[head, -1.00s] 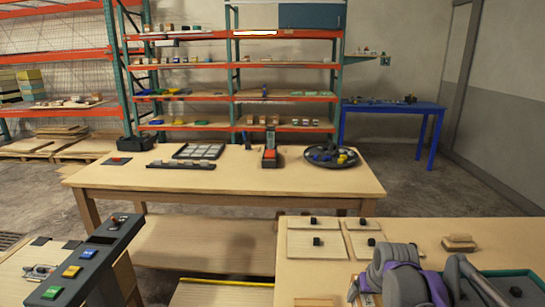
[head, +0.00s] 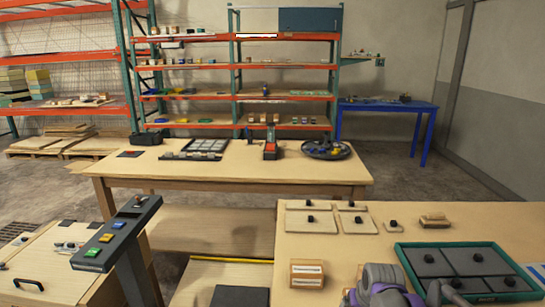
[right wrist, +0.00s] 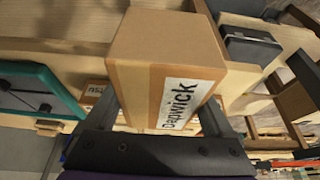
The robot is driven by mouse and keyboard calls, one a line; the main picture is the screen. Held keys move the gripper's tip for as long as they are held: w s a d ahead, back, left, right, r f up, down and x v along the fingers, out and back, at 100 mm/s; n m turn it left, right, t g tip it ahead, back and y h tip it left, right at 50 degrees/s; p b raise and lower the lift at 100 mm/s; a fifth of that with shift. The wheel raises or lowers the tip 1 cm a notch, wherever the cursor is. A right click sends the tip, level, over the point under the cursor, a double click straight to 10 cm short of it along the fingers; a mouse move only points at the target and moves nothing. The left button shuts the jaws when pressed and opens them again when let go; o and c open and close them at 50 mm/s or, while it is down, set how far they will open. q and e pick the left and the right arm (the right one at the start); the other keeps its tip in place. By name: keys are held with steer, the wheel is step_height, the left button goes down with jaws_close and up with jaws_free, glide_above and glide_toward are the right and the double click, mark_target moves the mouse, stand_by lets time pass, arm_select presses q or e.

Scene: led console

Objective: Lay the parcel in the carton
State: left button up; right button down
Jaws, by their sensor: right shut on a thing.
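A brown cardboard parcel (right wrist: 150,60) with a white label reading "Dapwick" fills the middle of the right wrist view. My right gripper (right wrist: 160,118) is shut on it, with a dark finger at each side. In the head view my right arm shows at the bottom edge, but its fingers are not clear. A brown box with a white label (head: 307,274) shows to its left, over the near table; I cannot tell whether it is the held parcel. A second labelled box (right wrist: 95,92) is partly hidden behind a finger. I cannot make out the carton. My left gripper is out of view.
The near table (head: 375,252) carries a green-rimmed tray (head: 400,262), wooden tiles with black knobs (head: 310,220) and a small wooden block (head: 435,222). A dark flat-topped object (head: 240,297) stands left of it. A button console (head: 118,235) is farther left.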

steer(key=f, duration=0.1)
steer(key=a+f+p, duration=0.2)
steer(key=shift+w+f, duration=0.1)
steer(key=shift+f, duration=0.3)
arm_select(q)
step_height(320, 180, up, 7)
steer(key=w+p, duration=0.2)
steer(key=p, duration=0.1)
arm_select(e)
steer(key=s+a+f, duration=0.2)
steer(key=s+f, duration=0.2)
steer(key=shift+s+a+f, duration=0.2)
steer(key=shift+a, duration=0.2)
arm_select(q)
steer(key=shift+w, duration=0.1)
